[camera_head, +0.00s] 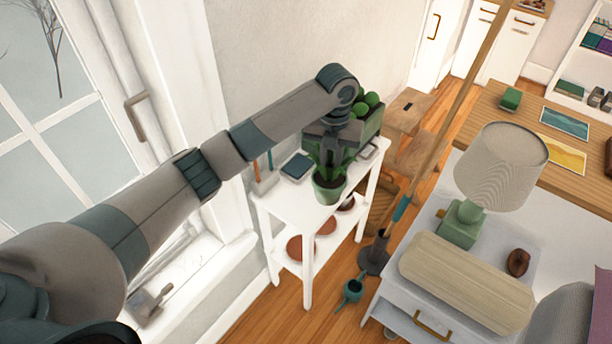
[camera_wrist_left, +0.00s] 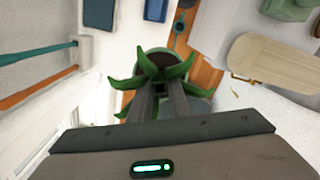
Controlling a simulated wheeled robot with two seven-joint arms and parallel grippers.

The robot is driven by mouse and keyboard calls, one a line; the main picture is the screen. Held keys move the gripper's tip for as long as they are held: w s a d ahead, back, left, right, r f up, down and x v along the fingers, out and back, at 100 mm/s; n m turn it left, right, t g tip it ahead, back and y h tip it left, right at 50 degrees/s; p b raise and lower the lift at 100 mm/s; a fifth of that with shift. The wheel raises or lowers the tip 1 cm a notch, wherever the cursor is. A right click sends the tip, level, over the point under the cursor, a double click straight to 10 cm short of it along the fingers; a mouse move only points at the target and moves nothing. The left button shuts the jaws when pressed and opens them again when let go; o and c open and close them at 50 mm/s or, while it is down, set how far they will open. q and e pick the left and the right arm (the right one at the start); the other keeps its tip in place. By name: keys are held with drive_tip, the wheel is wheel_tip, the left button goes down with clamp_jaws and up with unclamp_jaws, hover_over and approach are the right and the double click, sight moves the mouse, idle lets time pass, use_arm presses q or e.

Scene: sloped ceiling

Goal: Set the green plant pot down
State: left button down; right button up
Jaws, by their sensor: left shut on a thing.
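The green plant pot (camera_head: 328,190), with spiky green leaves, is at the near front part of the small white table (camera_head: 285,208). My left gripper (camera_head: 333,150) comes down from above and is shut on the plant pot. In the left wrist view the gripper fingers (camera_wrist_left: 160,102) reach in among the leaves of the plant pot (camera_wrist_left: 155,62). The pot looks upright. I cannot tell whether its base touches the tabletop or hangs just above it. My right gripper is not in view.
A dark blue box (camera_head: 297,166) and a green planter (camera_head: 368,122) with round plants stand behind the pot. Terracotta dishes (camera_head: 300,248) sit on the lower shelf. A lamp (camera_head: 500,165) stands on the white cabinet at right. The tabletop's left front is bare.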

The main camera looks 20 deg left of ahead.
use_arm(q)
drive_tip(key=a+f+p, duration=0.2)
drive_tip(key=a+f, duration=0.2)
drive_tip(key=a, duration=0.2)
drive_tip(key=shift+w+a, duration=0.3)
drive_tip(key=shift+w, duration=0.15)
drive_tip(key=shift+f, duration=0.1)
wheel_tip(320, 180, down, 4)
drive_tip(key=shift+r+p, duration=0.15)
drive_tip(key=shift+p, duration=0.7)
